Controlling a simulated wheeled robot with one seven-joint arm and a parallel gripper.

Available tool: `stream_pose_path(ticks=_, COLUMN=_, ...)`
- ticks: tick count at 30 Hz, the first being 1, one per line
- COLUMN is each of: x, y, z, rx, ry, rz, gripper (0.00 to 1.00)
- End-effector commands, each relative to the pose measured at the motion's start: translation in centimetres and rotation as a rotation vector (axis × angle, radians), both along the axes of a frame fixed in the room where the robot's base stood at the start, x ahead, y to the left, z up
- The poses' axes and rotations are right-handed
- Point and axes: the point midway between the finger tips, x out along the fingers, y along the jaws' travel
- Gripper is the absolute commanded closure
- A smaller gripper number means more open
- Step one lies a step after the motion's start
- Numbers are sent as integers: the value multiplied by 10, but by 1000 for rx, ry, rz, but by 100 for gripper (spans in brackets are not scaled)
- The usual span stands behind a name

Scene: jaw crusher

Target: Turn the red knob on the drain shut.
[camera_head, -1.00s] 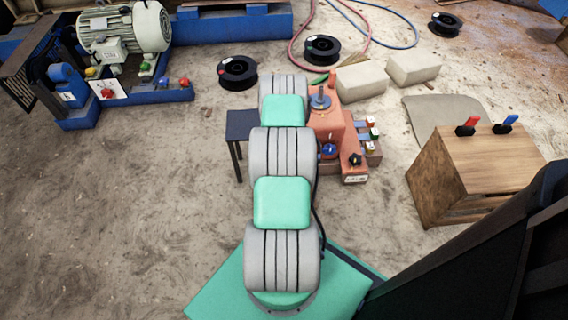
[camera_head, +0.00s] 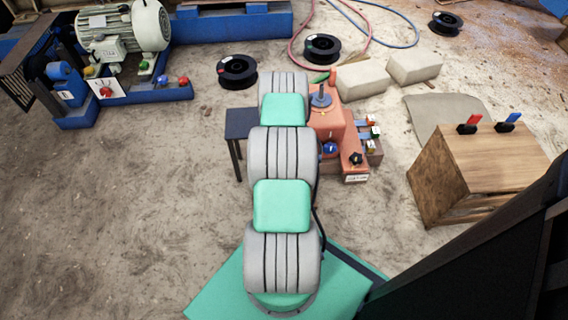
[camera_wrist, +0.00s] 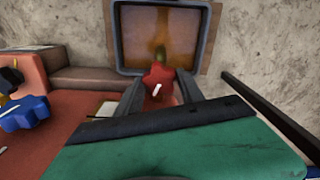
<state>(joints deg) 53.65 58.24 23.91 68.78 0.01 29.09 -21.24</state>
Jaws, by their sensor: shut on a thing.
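The red knob (camera_wrist: 157,80) is in the middle of the wrist view, lobed, with a short white mark slanting up to the right. My gripper (camera_wrist: 159,91) has one grey finger on each side of it and is shut on it. Behind the knob, a brass-coloured fitting runs up in front of a dark-framed basin (camera_wrist: 122,40) with a brownish inside. In the head view my own arm covers the red knob and my gripper. The orange-red unit (camera_head: 327,122) stands just right of my arm there.
A blue knob (camera_wrist: 25,114) and a black knob (camera_wrist: 11,76) sit on the unit left of my gripper. A dark bar (camera_wrist: 270,112) slants at right in the wrist view. A small dark table (camera_head: 241,124) stands left of my arm; a wooden crate (camera_head: 436,190) stands right.

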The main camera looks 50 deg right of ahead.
Motion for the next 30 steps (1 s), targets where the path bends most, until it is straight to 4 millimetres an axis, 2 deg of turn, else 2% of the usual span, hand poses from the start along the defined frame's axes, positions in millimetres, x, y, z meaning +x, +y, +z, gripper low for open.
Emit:
stream_pose_path(ticks=6, x=0, y=0, z=-1, rx=1, ry=0, rz=-153, gripper=96)
stream_pose_path(ticks=15, x=0, y=0, z=0, rx=-1, ry=-1, rz=-287, gripper=96)
stream_pose_path(ticks=30, x=0, y=0, z=0, rx=-1, ry=-1, rz=-317, gripper=96)
